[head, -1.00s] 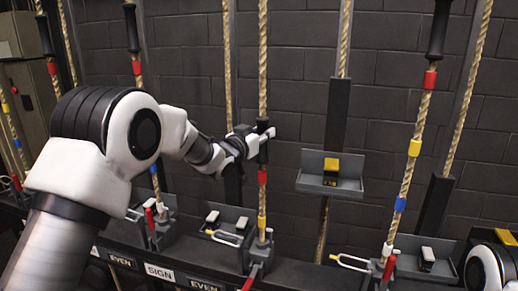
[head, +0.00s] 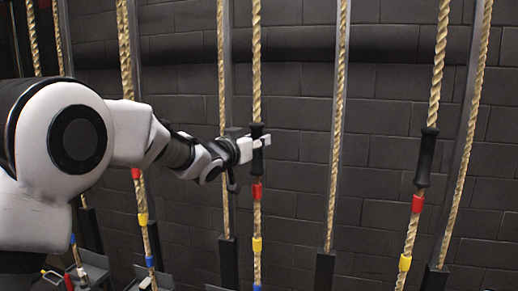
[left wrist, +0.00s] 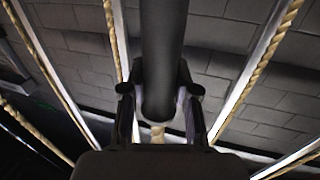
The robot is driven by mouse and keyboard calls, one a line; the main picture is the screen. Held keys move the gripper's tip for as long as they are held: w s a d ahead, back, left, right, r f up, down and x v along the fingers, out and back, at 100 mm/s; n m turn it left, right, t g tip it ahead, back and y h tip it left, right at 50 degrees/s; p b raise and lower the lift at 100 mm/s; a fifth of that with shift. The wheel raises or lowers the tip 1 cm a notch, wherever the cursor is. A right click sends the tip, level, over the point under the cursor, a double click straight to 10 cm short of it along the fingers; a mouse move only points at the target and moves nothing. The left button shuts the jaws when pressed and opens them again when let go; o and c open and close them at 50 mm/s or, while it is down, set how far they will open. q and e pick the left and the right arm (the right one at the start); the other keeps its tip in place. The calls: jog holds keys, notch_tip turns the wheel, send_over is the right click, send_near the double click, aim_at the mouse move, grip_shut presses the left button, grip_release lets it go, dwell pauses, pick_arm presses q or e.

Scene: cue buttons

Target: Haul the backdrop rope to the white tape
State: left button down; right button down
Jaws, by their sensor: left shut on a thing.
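The held rope (head: 256,80) hangs near the middle of the head view, with a black handgrip (head: 257,130) around it. My left gripper (head: 262,143) is shut on this handgrip, its fingers reaching across from the left. Below the grip the rope carries red tape (head: 257,192), then yellow tape (head: 257,246), then blue tape (head: 257,287) at the picture's bottom edge. No white tape shows on this rope. In the left wrist view the black handgrip (left wrist: 163,60) stands between the two fingers, with tan rope below it. My right gripper is out of view.
Another rope (head: 441,60) with its own black handgrip (head: 425,157) and red and yellow tape hangs at the right. More ropes and grey vertical rails stand on both sides. A dark block wall (head: 300,80) is behind. Rope locks are mostly below the picture.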

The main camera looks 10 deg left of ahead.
pick_arm(q)
jog(key=shift+r, duration=0.6)
jog(key=c, duration=0.8)
grip_release()
jog(key=shift+c, duration=0.2)
jog(key=v, duration=1.2)
jog(key=shift+w+f, duration=0.1)
jog(key=shift+f, duration=0.1)
